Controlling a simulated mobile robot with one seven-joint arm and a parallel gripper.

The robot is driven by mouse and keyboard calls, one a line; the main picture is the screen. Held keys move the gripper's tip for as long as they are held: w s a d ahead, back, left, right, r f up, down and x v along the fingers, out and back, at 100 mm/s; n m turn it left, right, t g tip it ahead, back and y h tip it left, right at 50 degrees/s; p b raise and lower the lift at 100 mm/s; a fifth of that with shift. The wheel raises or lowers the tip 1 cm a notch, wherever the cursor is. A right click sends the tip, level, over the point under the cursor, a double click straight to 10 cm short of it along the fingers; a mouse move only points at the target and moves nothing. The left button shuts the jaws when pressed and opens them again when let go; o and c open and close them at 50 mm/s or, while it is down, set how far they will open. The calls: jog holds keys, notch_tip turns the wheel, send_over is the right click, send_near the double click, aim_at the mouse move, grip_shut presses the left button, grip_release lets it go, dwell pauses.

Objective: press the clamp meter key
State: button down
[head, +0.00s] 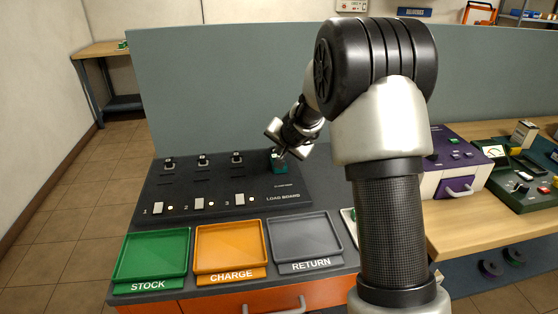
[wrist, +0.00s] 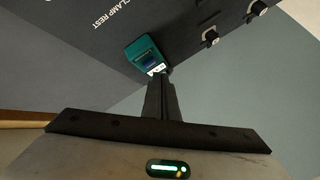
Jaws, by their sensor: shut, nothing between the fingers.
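The clamp meter is a small teal block (head: 280,168) at the right of the dark load board (head: 255,186), by its clamp rest label. In the wrist view the clamp meter (wrist: 140,47) shows a dark screen and a pale strip with small keys at its near end. My gripper (head: 282,154) is shut and empty, its fingers pointing down at the meter. In the wrist view the closed fingertips (wrist: 160,76) lie at the meter's pale key strip. I cannot tell whether they touch a key, and they hide part of the strip.
Green stock (head: 150,255), orange charge (head: 231,247) and grey return (head: 304,237) trays stand empty in front of the board. Numbered switches and several posts are on the board's left. A blue-grey partition (head: 220,90) rises behind. A purple case (head: 455,160) stands right.

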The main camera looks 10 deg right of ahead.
jog(key=shift+f, duration=0.2)
jog(key=shift+f+b, duration=0.25)
jog(key=shift+b, duration=0.25)
jog(key=shift+f+b, duration=0.4)
jog(key=shift+b, duration=0.05)
dwell(0.5)
jog(key=shift+r, duration=0.1)
jog(key=shift+r+p, duration=0.65)
jog(key=shift+r, duration=0.05)
jog(key=shift+r+p, duration=2.2)
jog(key=shift+r, duration=0.3)
